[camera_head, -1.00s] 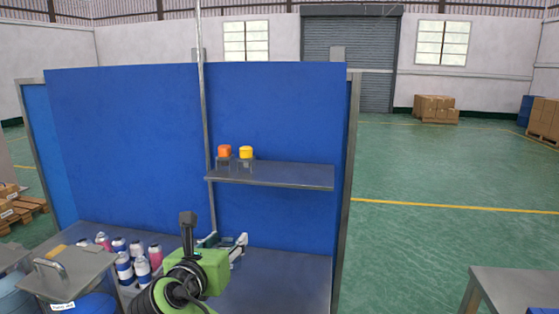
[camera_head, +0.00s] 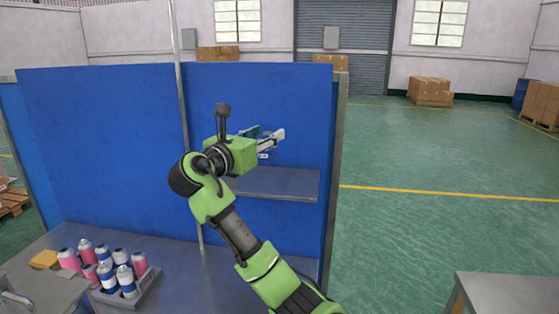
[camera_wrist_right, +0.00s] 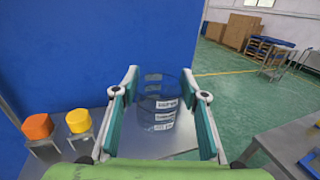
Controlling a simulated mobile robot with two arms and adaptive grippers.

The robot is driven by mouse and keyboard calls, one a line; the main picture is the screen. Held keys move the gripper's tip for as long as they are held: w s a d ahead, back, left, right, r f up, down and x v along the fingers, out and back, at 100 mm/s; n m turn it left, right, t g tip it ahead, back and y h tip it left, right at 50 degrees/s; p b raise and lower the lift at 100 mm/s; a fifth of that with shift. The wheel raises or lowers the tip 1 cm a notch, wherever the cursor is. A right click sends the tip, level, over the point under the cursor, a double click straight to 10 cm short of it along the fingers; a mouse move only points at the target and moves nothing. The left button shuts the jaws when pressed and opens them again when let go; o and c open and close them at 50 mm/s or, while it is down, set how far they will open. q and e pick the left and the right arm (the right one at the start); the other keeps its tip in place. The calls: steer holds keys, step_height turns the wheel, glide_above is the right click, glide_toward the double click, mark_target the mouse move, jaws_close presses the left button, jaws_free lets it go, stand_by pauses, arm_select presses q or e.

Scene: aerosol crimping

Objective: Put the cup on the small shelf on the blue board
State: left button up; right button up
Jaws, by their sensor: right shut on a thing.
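A clear cup (camera_wrist_right: 158,113) with small printed labels sits between the fingers of my right gripper (camera_wrist_right: 160,82) in the right wrist view. My right gripper (camera_head: 267,139) is shut on it. In the head view only a small label of the cup (camera_head: 263,156) shows under the fingers. The gripper is in front of the blue board (camera_head: 110,140), above the small grey shelf (camera_head: 290,184). The shelf surface (camera_wrist_right: 185,153) also shows below the cup in the right wrist view. I cannot tell the exact gap between cup and shelf. My left gripper is out of view.
An orange block (camera_wrist_right: 37,126) and a yellow block (camera_wrist_right: 78,120) sit on small stands left of the gripper; my arm hides them in the head view. Several spray cans (camera_head: 107,270) stand at lower left. The shelf's right part is clear.

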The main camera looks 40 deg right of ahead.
steer(key=d+f+p, duration=0.1)
steer(key=d+f, duration=0.1)
steer(key=f, duration=0.1)
steer(key=d+f+p, duration=0.1)
steer(key=d+f, duration=0.1)
steer(key=f, duration=0.1)
steer(key=d+f+p, duration=0.1)
steer(key=d+f, duration=0.2)
steer(key=shift+w+d+f, duration=0.1)
steer(key=shift+w+f, duration=0.15)
steer(key=shift+w, duration=0.1)
steer(key=shift+f, duration=0.25)
steer(key=shift+f, duration=0.1)
steer(key=o, duration=1.3)
